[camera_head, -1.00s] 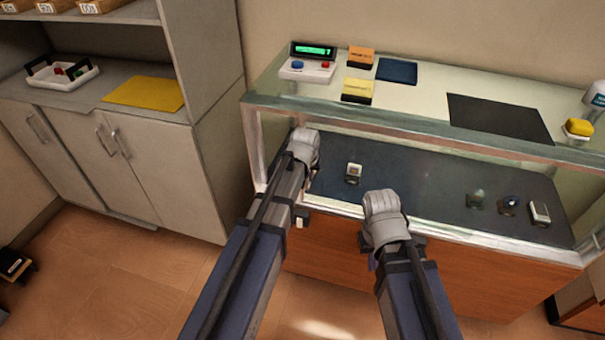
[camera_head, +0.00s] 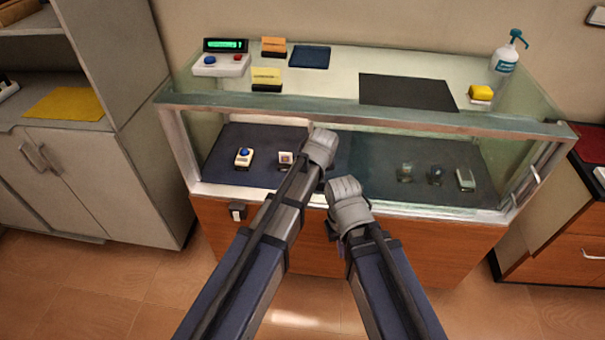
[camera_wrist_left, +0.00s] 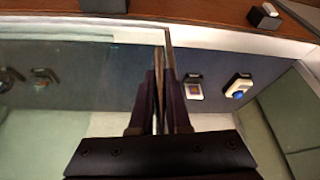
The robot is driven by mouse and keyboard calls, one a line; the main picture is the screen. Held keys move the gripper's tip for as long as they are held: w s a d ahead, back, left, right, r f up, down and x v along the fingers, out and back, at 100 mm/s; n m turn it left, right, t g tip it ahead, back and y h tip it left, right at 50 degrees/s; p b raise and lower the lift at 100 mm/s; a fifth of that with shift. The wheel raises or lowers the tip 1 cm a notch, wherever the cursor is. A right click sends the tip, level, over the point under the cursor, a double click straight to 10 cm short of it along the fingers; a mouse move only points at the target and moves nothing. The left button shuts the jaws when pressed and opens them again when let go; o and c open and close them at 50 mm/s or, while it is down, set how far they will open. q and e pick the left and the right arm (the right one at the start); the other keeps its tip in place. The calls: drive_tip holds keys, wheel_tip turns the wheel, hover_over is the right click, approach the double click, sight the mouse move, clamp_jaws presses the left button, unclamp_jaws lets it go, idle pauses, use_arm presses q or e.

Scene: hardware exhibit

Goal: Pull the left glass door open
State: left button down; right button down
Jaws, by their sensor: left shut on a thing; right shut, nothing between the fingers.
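The left glass door (camera_head: 372,150) is a clear sliding pane in the front of the display case. Its edge stands near the middle of the front, and the left part of the opening is uncovered. In the left wrist view the pane (camera_wrist_left: 95,60) lies left of my fingers. My left gripper (camera_wrist_left: 160,80) is shut on the door at its upright edge. In the head view my left gripper (camera_head: 322,150) hides that grip. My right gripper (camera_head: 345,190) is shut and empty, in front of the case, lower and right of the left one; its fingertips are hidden.
Inside the case, a blue-topped item (camera_head: 244,157) and a small white box (camera_head: 286,160) sit left of my left gripper. Several items stand behind glass at right. A pump bottle (camera_head: 506,55) and a display device (camera_head: 222,60) stand on top. A grey cabinet (camera_head: 90,180) flanks the left.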

use_arm(q)
drive_tip(key=shift+d, duration=0.8)
drive_tip(key=c, duration=0.9)
unclamp_jaws()
drive_tip(key=p+v, duration=0.7)
drive_tip(key=v, duration=0.1)
drive_tip(key=shift+f, duration=0.1)
